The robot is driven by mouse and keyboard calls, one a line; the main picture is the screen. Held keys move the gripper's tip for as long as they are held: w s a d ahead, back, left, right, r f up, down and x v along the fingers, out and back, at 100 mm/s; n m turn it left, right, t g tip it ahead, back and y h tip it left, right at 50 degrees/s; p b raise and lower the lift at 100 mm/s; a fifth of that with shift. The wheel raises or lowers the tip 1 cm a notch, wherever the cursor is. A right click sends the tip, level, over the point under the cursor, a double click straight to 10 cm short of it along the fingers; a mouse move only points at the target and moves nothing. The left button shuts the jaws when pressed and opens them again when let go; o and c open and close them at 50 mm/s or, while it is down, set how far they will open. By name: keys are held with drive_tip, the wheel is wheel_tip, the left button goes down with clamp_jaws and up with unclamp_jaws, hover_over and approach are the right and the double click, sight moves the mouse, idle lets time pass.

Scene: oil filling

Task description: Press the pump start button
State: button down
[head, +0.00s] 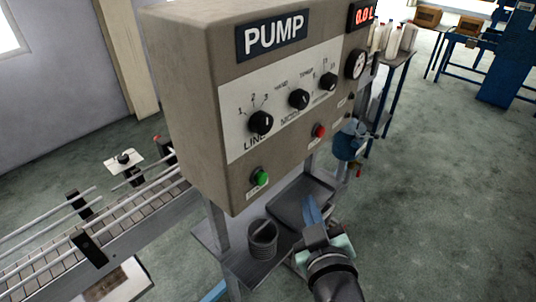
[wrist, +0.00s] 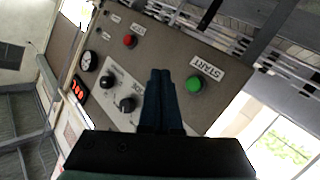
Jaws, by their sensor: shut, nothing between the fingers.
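The pump panel is a beige box marked PUMP (head: 190,110) in the head view. The green start button (head: 261,177) sits at its lower left, and the red button (head: 319,131) is up and to the right of it. In the wrist view the green button (wrist: 194,84) is beside a START label, just right of my fingertips. The red button (wrist: 130,41) is to their upper left. My gripper (head: 312,204) is shut and empty, in front of and below the panel, apart from the green button. It also shows in the wrist view (wrist: 161,74), pointing at the panel.
Three black knobs (head: 299,98), a gauge (head: 356,64) and a red display (head: 362,14) are on the panel. A grey cup (head: 262,240) stands on the shelf below. A conveyor (head: 110,225) runs at the left. Open floor (head: 450,190) lies to the right.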

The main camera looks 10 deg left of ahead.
sight(262, 179)
drive_tip(key=shift+s+d+f+g+p, duration=0.3)
drive_tip(key=shift+s+p, duration=0.3)
drive_tip(key=shift+p, duration=0.25)
drive_tip(key=w+a+p, duration=0.1)
drive_tip(key=w+a, duration=0.4)
drive_tip(key=a, duration=0.2)
drive_tip(key=shift+w+p, duration=0.15)
drive_tip(key=shift+p, duration=0.25)
drive_tip(key=shift+a+r, duration=0.1)
drive_tip(key=shift+a, duration=0.05)
idle(1.6)
drive_tip(key=shift+w+a, duration=0.25)
